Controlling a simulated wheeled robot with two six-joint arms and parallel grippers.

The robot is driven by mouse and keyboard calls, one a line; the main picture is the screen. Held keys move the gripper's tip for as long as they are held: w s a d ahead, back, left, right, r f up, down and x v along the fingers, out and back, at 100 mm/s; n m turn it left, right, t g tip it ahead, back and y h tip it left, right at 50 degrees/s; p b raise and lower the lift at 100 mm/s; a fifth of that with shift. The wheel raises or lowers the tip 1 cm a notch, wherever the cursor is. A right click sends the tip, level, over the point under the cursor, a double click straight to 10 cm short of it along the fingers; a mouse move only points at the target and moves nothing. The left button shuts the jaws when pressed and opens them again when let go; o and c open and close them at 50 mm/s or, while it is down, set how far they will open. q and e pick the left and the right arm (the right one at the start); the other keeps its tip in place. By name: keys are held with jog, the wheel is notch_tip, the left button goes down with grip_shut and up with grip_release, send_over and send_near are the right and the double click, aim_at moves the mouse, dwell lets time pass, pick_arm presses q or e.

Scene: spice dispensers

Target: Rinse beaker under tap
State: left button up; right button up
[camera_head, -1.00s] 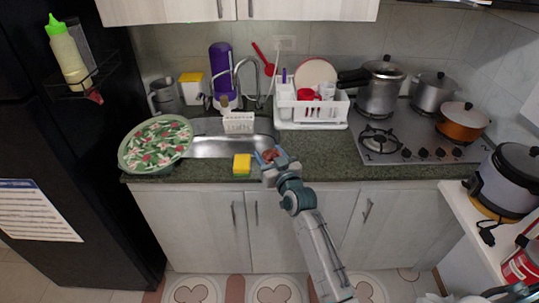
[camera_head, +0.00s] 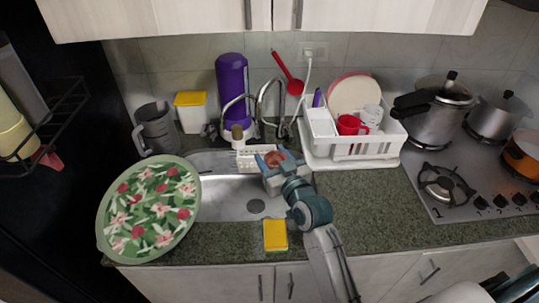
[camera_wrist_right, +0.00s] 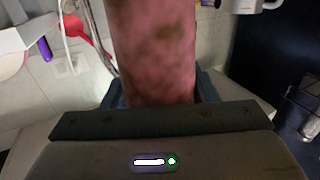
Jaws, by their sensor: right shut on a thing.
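My right gripper (camera_head: 274,162) is shut on a reddish, brown-stained thing (camera_head: 275,157), which may be the beaker. It is over the right part of the steel sink (camera_head: 222,206), in front of the tap. In the right wrist view the held thing (camera_wrist_right: 152,50) looks like a pink-red cylinder with brown patches, between the fingers of the gripper (camera_wrist_right: 155,95). The metal tap (camera_head: 262,103) has a curved spout and stands behind the sink. No water stream can be made out. My left gripper is not in view.
A yellow sponge (camera_head: 275,235) lies on the counter's front edge. A white dish rack (camera_head: 352,146) stands right of the sink. A floral tray (camera_head: 150,212) covers the left side. A white caddy (camera_head: 250,158) sits behind the sink. Pots and the stove (camera_head: 475,190) are at right.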

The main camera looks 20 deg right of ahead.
jog(key=shift+w, duration=0.1)
jog(key=shift+w+d+r, duration=0.1)
jog(key=shift+w, duration=0.05)
jog(key=shift+w+b, duration=0.3)
jog(key=shift+b, duration=0.05)
jog(key=w, duration=0.2)
jog(key=w+f+b, duration=0.1)
jog(key=shift+d, duration=0.25)
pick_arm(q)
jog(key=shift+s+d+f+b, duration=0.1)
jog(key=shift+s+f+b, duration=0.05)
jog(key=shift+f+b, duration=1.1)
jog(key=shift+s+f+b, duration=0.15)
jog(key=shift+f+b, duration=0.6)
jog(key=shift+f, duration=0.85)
pick_arm(e)
jog(key=w+d+f, duration=0.1)
jog(key=w, duration=0.8)
jog(key=shift+w+d+f, duration=0.15)
jog(key=shift+d+f, duration=0.05)
jog(key=shift+f, duration=0.05)
